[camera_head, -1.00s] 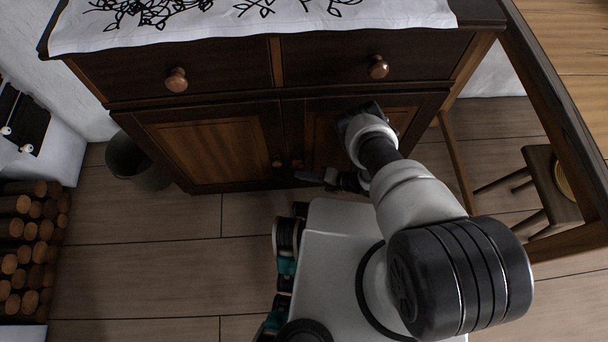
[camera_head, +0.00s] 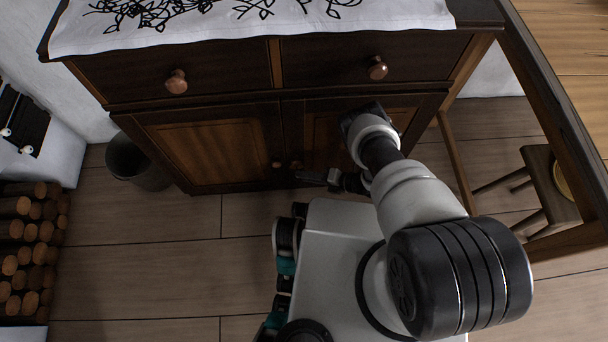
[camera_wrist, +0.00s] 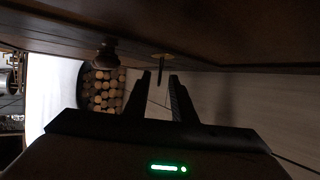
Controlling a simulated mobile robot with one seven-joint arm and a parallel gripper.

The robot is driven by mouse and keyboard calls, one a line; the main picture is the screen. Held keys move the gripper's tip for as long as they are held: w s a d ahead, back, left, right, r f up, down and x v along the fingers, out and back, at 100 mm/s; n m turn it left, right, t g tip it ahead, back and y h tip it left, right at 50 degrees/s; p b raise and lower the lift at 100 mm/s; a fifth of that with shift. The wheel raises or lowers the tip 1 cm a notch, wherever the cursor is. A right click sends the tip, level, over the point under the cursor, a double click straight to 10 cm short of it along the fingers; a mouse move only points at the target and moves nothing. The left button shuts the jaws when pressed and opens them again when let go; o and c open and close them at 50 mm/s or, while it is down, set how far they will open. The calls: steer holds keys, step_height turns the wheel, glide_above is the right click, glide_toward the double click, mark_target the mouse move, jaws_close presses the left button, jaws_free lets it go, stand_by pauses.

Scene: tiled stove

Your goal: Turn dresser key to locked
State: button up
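The dark wooden dresser (camera_head: 205,150) has two drawers above two cupboard doors. In the wrist view, a small key (camera_wrist: 161,72) sticks out of a brass-coloured keyhole plate (camera_wrist: 163,57) on the door face. My gripper (camera_wrist: 160,77) is open, with one dark finger on each side of the key in the picture. The fingertips are close to the key; I cannot tell whether they touch it. In the head view my gripper (camera_head: 305,178) is low in front of the doors, and the key cannot be made out. The key's turn angle is too dark to read.
A round door knob (camera_wrist: 106,52) sits left of the key in the wrist view. A dark bucket (camera_head: 135,165) stands at the dresser's left. Stacked logs (camera_head: 25,245) lie at far left, and a stool (camera_head: 548,185) stands at right. The floor at left is clear.

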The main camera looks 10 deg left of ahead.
steer(key=p+v, duration=0.4)
steer(key=v, duration=1.2)
steer(key=shift+r, duration=0.1)
